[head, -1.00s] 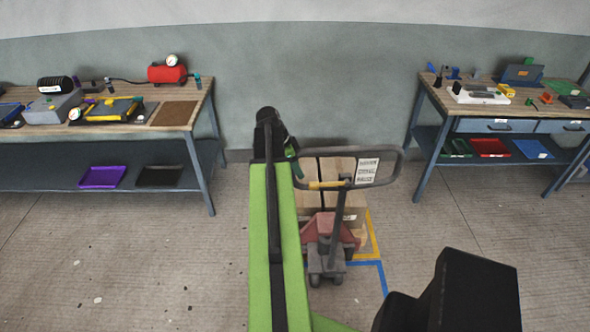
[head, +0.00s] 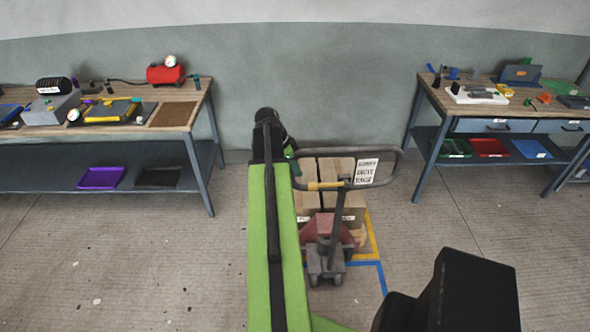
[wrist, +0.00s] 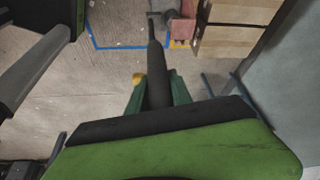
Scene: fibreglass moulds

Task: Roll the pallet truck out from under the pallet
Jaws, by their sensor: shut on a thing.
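The pallet truck (head: 325,262) has a red body, grey wheels and a looped handle with a white sign. It stands in front of the pallet of brown cartons (head: 338,170), between my arm and the right bench. My gripper (head: 292,172) is shut on the left side of the handle loop, beside its yellow grip section (head: 326,185). In the wrist view green fingers (wrist: 155,92) close around the dark handle bar. The truck's forks are hidden, so I cannot tell how far they reach under the pallet.
Yellow and blue floor lines (head: 370,264) mark a bay around the pallet. A left workbench (head: 190,112) and a right workbench (head: 432,95) stand along the wall. The floor in front of the left bench is clear apart from small scraps.

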